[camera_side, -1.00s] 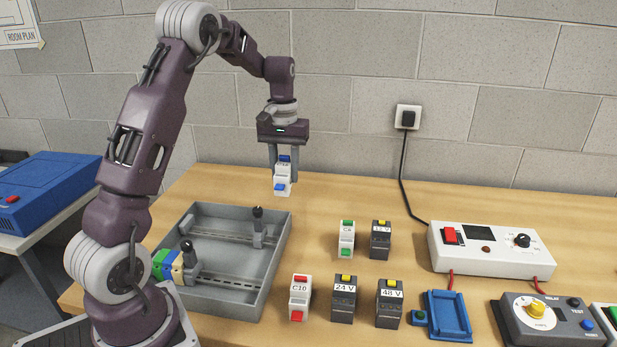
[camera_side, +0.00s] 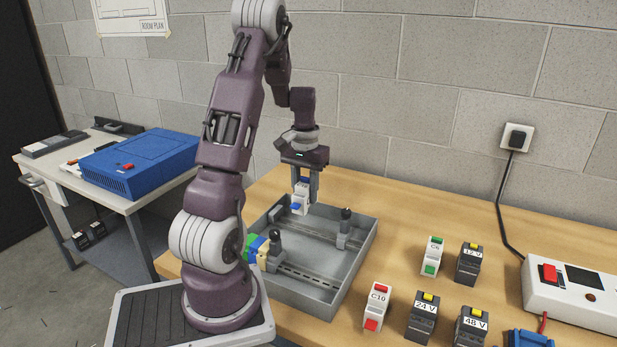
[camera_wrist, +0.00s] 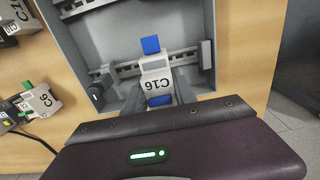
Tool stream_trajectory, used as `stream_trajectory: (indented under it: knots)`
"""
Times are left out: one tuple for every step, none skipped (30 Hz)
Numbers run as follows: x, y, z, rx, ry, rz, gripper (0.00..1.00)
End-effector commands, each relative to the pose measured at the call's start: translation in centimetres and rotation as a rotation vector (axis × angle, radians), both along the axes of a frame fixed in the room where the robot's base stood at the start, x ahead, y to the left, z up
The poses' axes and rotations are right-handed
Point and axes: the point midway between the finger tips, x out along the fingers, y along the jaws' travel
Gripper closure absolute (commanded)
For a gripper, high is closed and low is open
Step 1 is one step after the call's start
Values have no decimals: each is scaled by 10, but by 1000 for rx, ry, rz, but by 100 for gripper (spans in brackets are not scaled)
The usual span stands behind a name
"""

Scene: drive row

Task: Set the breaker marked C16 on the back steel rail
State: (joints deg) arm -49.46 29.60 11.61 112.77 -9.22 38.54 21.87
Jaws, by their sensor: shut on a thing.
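The C16 breaker (camera_side: 299,204) is white with a blue lever, upright between the fingers of my gripper (camera_side: 304,190), which is shut on it. Its C16 label faces up in the wrist view (camera_wrist: 156,84). The grey tray (camera_side: 365,250) holds two slotted steel rails. The breaker is over the left part of the back steel rail (camera_side: 322,232), which also shows behind it in the wrist view (camera_wrist: 127,69). A gap between breaker and rail cannot be judged. A black-knobbed end stop (camera_side: 344,228) stands at the rail's right; a grey block (camera_wrist: 206,54) is at its other end.
The front rail (camera_side: 305,277) carries green, blue and yellow blocks (camera_side: 257,248) and another knobbed stop (camera_side: 275,244). Right of the tray stand the C6 (camera_side: 433,256), C10 (camera_side: 376,307), 12 V (camera_side: 469,264), 24 V (camera_side: 422,317) and 48 V (camera_side: 470,325) units.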

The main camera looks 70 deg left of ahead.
Motion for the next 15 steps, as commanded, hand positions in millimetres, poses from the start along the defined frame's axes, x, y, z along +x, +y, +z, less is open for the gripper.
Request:
stream_trajectory:
  knots:
    - [0, 0, -4, -1, 1, 0, 100]
    - [0, 0, -6, 0, 0, 0, 100]
    - [0, 0, -9, 0, 0, 0, 100]
    - [0, 0, -11, 0, 0, 0, 100]
    - [0, 0, -13, 0, 0, 0, 100]
    - [0, 0, -17, 0, 0, 0, 100]
    - [0, 0, -21, -1, 1, 1, 100]
    - [0, 0, -25, -1, 1, 1, 100]
    - [0, 0, -30, -1, 1, 2, 100]
    - [0, 0, -34, -1, 1, 2, 100]
    - [0, 0, -38, -2, 1, 2, 100]
    - [0, 0, -42, -1, 0, 2, 100]
    - [0, 0, -45, 0, 0, 2, 100]
    - [0, 0, -49, -1, 0, 2, 100]
    - [0, 0, -53, -1, 1, 1, 100]
